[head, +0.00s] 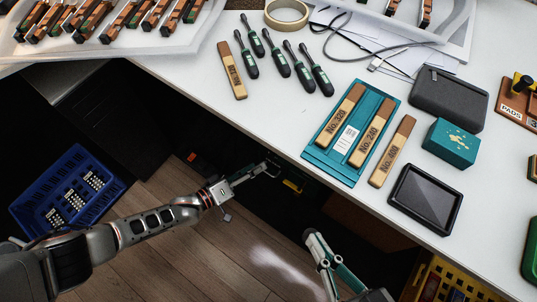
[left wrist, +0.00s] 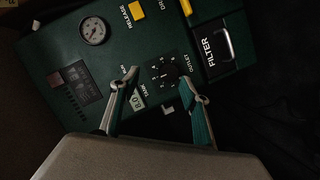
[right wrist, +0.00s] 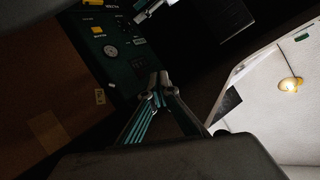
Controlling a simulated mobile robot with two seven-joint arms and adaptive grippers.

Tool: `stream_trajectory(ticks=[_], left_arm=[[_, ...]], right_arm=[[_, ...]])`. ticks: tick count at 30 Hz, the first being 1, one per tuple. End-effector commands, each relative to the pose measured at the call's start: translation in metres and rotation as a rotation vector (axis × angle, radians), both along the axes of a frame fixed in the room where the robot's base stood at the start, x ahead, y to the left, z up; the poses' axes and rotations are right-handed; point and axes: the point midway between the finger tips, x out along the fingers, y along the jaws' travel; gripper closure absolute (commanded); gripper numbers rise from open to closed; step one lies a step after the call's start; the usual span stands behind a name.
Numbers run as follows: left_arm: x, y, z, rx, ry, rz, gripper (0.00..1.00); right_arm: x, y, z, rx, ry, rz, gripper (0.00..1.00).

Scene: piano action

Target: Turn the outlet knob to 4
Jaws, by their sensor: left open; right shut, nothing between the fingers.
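The dark green panel (left wrist: 62,50) fills the upper part of the left wrist view. Its black round outlet knob (left wrist: 164,72) sits beside the OUTLET label, with small marks around it; the setting is too dark to read. My left gripper (left wrist: 164,84) is open, its fingertips on either side of the knob in that view; contact cannot be told. In the head view this gripper (head: 268,168) reaches below the table edge. My right gripper (right wrist: 160,78) is shut and empty, apart from the panel (right wrist: 122,68); it also shows in the head view (head: 320,250).
The panel carries a pressure gauge (left wrist: 93,30), a display reading 8.0 (left wrist: 138,101), a yellow RELEASE button (left wrist: 136,10) and a filter handle (left wrist: 214,46). The white table (head: 290,120) overhangs, holding screwdrivers, sanding sticks and a teal case (head: 318,158). A blue crate (head: 62,222) stands on the floor.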

Motion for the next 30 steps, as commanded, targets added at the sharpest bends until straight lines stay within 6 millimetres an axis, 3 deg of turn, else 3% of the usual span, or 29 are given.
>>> stream_trajectory(ticks=[1, 6, 21, 30], left_arm=[[0.004, 0.010, -0.013, -0.002, 0.015, 0.009, 0.54], [0.021, 0.019, -0.012, -0.014, 0.017, 0.025, 0.54], [0.060, -0.031, -0.028, -0.013, 0.019, 0.025, 0.54], [0.069, -0.037, -0.026, -0.012, 0.014, 0.026, 0.54]], right_arm=[[-0.002, 0.000, -0.006, 0.015, 0.013, -0.006, 1.00], [0.001, 0.002, -0.003, 0.048, 0.010, -0.019, 1.00], [-0.006, 0.023, -0.006, 0.291, 0.077, -0.126, 1.00], [-0.004, 0.026, -0.002, 0.335, 0.080, -0.146, 1.00]])
